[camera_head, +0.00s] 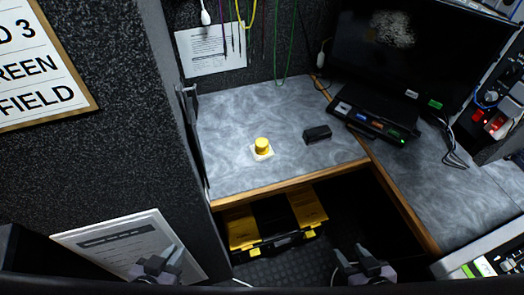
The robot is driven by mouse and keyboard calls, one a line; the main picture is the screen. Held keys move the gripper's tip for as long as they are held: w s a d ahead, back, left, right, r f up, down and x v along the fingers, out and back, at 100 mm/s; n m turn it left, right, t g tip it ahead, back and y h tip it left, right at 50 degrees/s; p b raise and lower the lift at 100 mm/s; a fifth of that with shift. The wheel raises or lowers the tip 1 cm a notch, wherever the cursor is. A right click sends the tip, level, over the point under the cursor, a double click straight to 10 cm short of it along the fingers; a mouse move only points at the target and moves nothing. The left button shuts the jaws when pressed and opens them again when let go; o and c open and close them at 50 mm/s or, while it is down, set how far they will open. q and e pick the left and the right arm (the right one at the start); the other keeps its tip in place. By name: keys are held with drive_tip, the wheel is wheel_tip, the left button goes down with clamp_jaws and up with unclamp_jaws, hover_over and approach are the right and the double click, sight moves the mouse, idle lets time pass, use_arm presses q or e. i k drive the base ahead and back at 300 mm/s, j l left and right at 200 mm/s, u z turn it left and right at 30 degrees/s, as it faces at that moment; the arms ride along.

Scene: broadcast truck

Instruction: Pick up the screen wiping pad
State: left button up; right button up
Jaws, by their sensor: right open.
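The screen wiping pad appears to be the white square pad with a round yellow knob on top (262,147), lying flat on the grey desk (232,115) left of its middle. My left gripper (160,262) is at the bottom left, low and nearer than the desk, in front of a paper sheet on the dark wall. It looks open and empty. My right gripper (362,262) is open and empty at the bottom, below the desk's front edge. Both grippers are well apart from the pad.
A small black block (317,134) lies right of the pad. A black button panel (372,122) and a dark monitor with a pale smudge (385,45) stand behind right. A black and yellow toolbox (272,222) sits below the desk. A dark partition (130,130) borders the left.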

sight(261, 150)
drive_tip(key=k+j, duration=0.25)
drive_tip(key=k, duration=0.15)
drive_tip(key=k+j+z, duration=0.1)
drive_tip(key=z, duration=0.3)
drive_tip(key=k+z, duration=0.15)
drive_tip(key=z, duration=0.25)
drive_tip(key=i+j+z, duration=0.1)
drive_tip(key=z, duration=0.25)
drive_tip(key=j+z, duration=0.2)
drive_tip(key=z, duration=0.15)
drive_tip(key=i+j+z, duration=0.1)
drive_tip(key=z, duration=0.25)
drive_tip(key=j, duration=0.35)
drive_tip(key=i+j, duration=0.1)
drive_tip(key=j, duration=0.25)
